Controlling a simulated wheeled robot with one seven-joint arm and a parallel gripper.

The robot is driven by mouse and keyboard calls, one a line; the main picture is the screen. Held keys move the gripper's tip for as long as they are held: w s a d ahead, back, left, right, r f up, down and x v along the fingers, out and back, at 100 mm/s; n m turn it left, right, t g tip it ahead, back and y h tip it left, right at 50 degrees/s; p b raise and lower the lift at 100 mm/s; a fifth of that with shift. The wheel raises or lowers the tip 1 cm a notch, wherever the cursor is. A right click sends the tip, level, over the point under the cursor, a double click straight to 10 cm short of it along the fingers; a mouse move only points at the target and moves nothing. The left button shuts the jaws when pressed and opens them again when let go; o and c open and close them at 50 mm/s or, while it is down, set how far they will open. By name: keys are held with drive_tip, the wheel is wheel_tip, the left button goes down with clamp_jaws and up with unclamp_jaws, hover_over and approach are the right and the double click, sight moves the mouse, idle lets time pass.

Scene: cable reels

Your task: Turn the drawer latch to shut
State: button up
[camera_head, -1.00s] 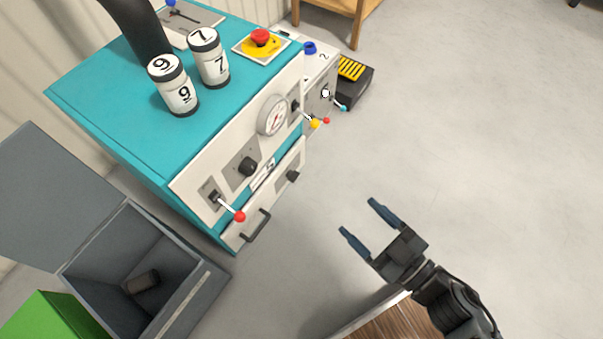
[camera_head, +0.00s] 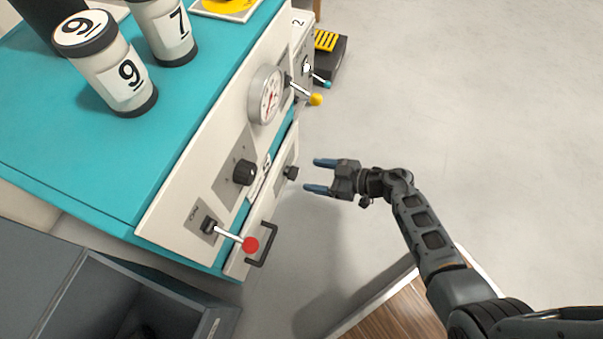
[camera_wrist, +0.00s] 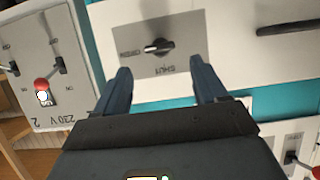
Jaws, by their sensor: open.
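The drawer latch (camera_head: 291,173) is a small dark knob on the front of the white drawer (camera_head: 262,222), right of its dark handle (camera_head: 265,245). In the wrist view the latch (camera_wrist: 158,46) sits on a grey plate with upside-down lettering. SHUT reads below the knob; a second label to its left is hard to read. The knob's bar lies roughly level, one end toward that left label. My gripper (camera_head: 310,174) is open and empty, its fingers pointing at the latch from a short distance. In the wrist view the fingertips (camera_wrist: 160,66) flank the plate, apparently without touching the knob.
Above the drawer are a black knob (camera_head: 244,172), a red-tipped lever (camera_head: 250,245), a gauge (camera_head: 266,95) and a yellow-tipped lever (camera_head: 316,99). A grey open bin (camera_head: 75,300) stands at lower left. The floor to the right is clear.

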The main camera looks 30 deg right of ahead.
sight(294, 173)
drive_tip(key=b+x, duration=0.2)
drive_tip(key=x, duration=0.3)
drive_tip(key=shift+r, duration=0.1)
drive_tip(key=shift+s, duration=0.1)
drive_tip(key=c, duration=1.1)
